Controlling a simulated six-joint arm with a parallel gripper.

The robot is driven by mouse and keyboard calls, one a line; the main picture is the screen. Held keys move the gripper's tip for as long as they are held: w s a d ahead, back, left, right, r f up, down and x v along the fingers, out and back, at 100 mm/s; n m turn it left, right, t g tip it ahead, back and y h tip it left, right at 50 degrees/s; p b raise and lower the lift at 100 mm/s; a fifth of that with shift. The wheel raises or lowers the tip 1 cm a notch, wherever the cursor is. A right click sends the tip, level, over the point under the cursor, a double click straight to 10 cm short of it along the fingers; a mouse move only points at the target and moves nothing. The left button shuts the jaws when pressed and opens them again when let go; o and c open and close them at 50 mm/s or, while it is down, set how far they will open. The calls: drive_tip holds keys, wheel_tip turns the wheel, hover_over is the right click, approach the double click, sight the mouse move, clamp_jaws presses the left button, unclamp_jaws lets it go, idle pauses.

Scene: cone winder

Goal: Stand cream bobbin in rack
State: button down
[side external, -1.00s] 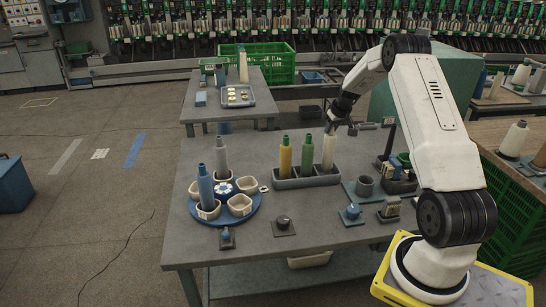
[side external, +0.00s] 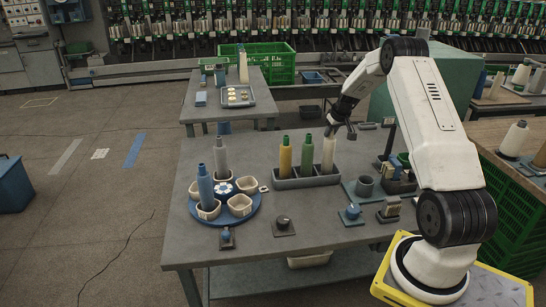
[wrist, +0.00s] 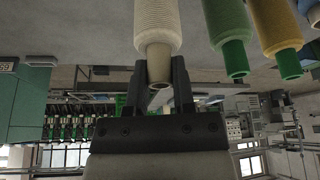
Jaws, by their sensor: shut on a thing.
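The cream bobbin (side external: 328,155) stands upright at the right-hand compartment of the grey rack (side external: 307,181), its lower end hidden by the rack's front wall. My gripper (side external: 333,129) is at its top, coming in from the upper right. In the wrist view, my gripper (wrist: 159,72) has its two dark fingers on either side of the bare tip of the cream bobbin (wrist: 157,25), shut on it. A yellow bobbin (side external: 285,156) and a green bobbin (side external: 307,154) stand in the rack to its left. Both also show in the wrist view.
A blue turntable (side external: 225,218) with cream cups stands left, holding a blue bobbin (side external: 206,188) and a grey bobbin (side external: 220,158). Right of the rack are a grey cup (side external: 365,185) and small fixtures. Small knobbed bases stand in front.

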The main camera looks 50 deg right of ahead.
drive_tip(key=shift+f, duration=0.45)
idle(0.6)
drive_tip(key=shift+c, duration=1.9)
unclamp_jaws()
drive_tip(key=shift+r, duration=0.1)
drive_tip(key=v, duration=0.7)
drive_tip(key=shift+s+r, duration=0.15)
drive_tip(key=shift+r, duration=0.1)
drive_tip(key=shift+a, duration=0.15)
